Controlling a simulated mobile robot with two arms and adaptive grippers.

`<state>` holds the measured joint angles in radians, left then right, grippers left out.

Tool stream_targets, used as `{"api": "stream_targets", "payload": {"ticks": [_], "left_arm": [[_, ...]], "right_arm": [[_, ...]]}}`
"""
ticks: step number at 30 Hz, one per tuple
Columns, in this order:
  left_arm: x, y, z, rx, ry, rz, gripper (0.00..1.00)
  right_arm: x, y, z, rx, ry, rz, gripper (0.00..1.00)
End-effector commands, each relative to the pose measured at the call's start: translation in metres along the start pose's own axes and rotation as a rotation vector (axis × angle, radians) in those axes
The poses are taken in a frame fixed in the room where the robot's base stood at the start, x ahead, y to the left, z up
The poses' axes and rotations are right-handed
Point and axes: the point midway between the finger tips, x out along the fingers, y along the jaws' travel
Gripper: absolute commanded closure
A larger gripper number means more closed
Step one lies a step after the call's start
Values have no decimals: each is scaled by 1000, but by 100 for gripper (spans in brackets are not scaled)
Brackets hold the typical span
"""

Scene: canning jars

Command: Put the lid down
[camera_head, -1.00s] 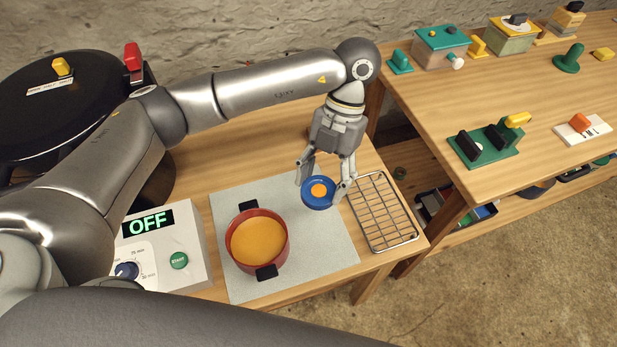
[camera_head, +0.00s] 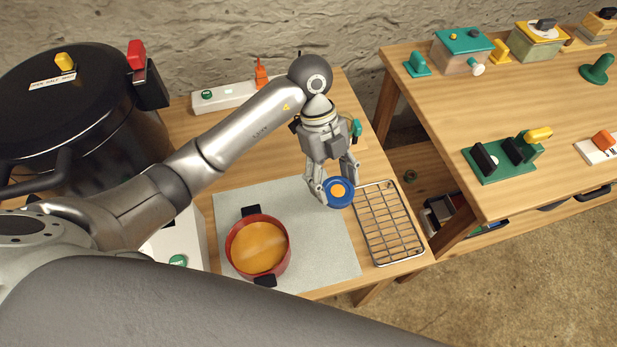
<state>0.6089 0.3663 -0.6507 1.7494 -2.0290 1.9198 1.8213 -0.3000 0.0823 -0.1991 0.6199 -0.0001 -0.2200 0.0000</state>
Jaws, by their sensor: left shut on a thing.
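The lid (camera_head: 340,199) is a small blue disc with an orange centre. My left gripper (camera_head: 336,192) is shut on the lid and holds it over the right part of the grey mat (camera_head: 315,262), close to the left edge of the wire rack (camera_head: 389,222). How high the lid is above the surface I cannot tell. My right gripper does not show.
A red pot (camera_head: 258,246) of orange contents stands on the mat, left of the lid. A large black canner (camera_head: 80,120) stands at the left. The wire rack is empty. A second table (camera_head: 480,90) with several coloured fixtures stands at the right.

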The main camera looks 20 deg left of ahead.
Motion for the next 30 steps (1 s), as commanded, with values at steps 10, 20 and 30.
{"api": "stream_targets", "payload": {"ticks": [10,20,30], "left_arm": [[24,9,80,-1,2,2,69],[42,11,105,1,4,3,69],[65,11,116,4,-1,1,69]], "right_arm": [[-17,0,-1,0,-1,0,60],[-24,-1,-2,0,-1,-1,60],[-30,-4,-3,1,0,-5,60]]}}
